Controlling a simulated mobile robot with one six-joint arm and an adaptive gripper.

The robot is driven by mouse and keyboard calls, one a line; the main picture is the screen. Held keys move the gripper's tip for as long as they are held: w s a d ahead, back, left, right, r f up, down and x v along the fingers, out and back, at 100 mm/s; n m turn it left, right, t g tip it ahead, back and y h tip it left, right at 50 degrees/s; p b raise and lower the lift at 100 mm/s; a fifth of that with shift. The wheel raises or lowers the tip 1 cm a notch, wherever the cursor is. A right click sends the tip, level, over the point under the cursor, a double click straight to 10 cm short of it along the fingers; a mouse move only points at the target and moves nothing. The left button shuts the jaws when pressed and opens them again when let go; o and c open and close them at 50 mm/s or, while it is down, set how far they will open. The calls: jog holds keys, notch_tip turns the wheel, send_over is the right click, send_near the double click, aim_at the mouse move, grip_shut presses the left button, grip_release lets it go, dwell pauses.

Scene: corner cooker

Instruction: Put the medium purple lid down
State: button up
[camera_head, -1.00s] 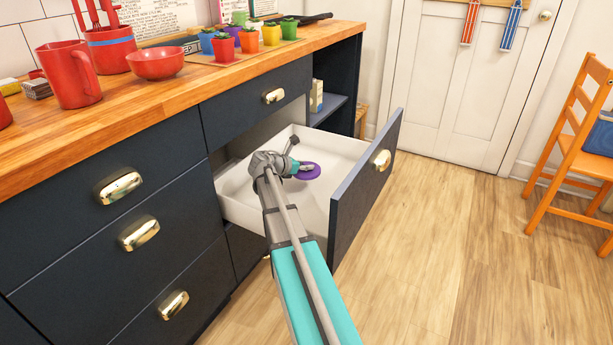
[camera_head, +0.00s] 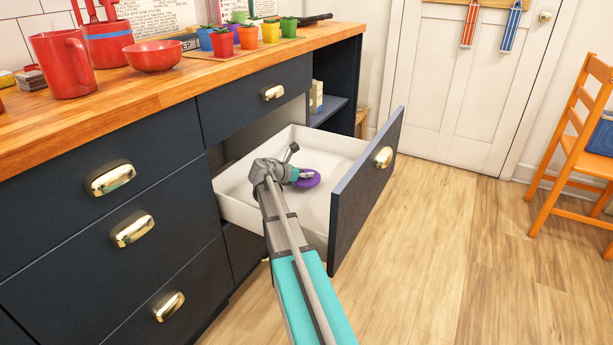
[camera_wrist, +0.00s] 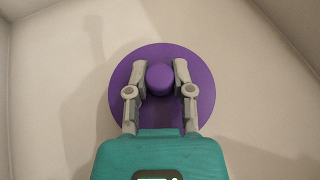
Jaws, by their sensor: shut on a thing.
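The purple lid (camera_head: 308,179) is a round disc inside the open white drawer (camera_head: 232,207). In the wrist view the lid (camera_wrist: 161,115) shows from above with a round purple knob in its middle. My gripper (camera_wrist: 160,74) has its two grey fingers on either side of the knob and is shut on it. In the head view my gripper (camera_head: 297,175) reaches down into the drawer from the near side, over part of the lid. I cannot tell whether the lid touches the drawer floor.
The drawer's dark front panel (camera_head: 352,207) stands to the right of my arm. The wooden counter (camera_head: 150,91) above holds a red mug (camera_head: 62,65), a red bowl (camera_head: 152,56) and several colourful potted plants. The drawer floor around the lid looks empty.

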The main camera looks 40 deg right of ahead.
jog(key=shift+f+b, duration=0.55)
dwell(0.4)
jog(key=o, duration=0.9)
jog(key=shift+s, duration=0.1)
jog(key=shift+r, duration=0.1)
jog(key=shift+r+p, duration=0.4)
jog(key=shift+p, duration=0.15)
jog(key=shift+a+r, duration=0.25)
jog(key=shift+r, duration=0.05)
jog(key=p+v, duration=0.4)
jog(key=v, duration=0.7)
jog(key=shift+a+p, duration=0.25)
jog(key=shift+p, duration=0.1)
